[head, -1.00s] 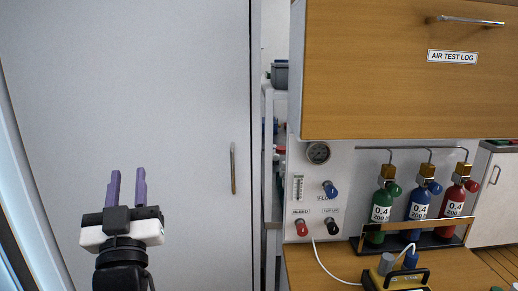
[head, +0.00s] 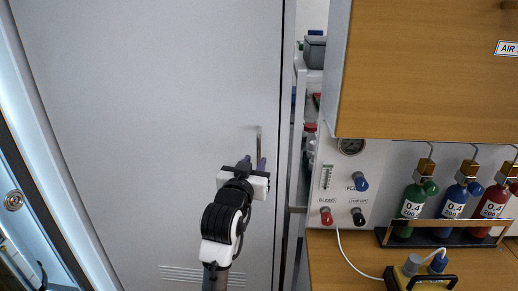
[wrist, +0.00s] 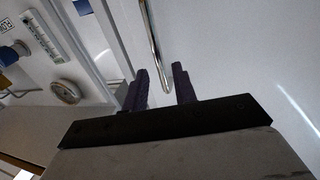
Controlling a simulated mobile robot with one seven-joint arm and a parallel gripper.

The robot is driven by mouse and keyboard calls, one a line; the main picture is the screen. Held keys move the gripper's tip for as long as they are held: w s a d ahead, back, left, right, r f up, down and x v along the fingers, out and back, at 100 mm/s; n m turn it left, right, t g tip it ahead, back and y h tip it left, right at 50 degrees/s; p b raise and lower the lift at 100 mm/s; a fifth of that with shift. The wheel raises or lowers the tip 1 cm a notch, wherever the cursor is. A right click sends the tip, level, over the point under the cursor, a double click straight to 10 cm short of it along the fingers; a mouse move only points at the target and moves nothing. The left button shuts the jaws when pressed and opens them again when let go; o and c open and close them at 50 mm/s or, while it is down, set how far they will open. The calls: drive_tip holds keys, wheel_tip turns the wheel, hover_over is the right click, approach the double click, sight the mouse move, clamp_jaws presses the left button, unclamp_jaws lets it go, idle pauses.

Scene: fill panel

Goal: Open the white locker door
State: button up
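The white locker door (head: 150,110) fills the left half of the head view and looks closed. Its vertical metal handle (head: 258,140) is near the door's right edge. My gripper (head: 254,161), with purple fingers, is at the handle's lower end. In the wrist view, the door (wrist: 235,65) is on the right and the handle (wrist: 152,35) comes down between the two open fingers (wrist: 161,68). The fingers look apart from the bar; how deep it sits between them I cannot tell. The handle's lower part is hidden in the head view.
Right of the door are an open shelf (head: 313,80), a fill panel with a gauge (head: 351,146) and knobs, and several gas bottles (head: 452,203). A wooden cabinet (head: 430,75) hangs above a wooden counter (head: 345,245) with a yellow-black device (head: 420,280).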

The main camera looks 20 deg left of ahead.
sight(258, 156)
drive_tip(key=w+p, duration=0.1)
drive_tip(key=w, duration=0.4)
drive_tip(key=shift+a, duration=0.2)
clamp_jaws()
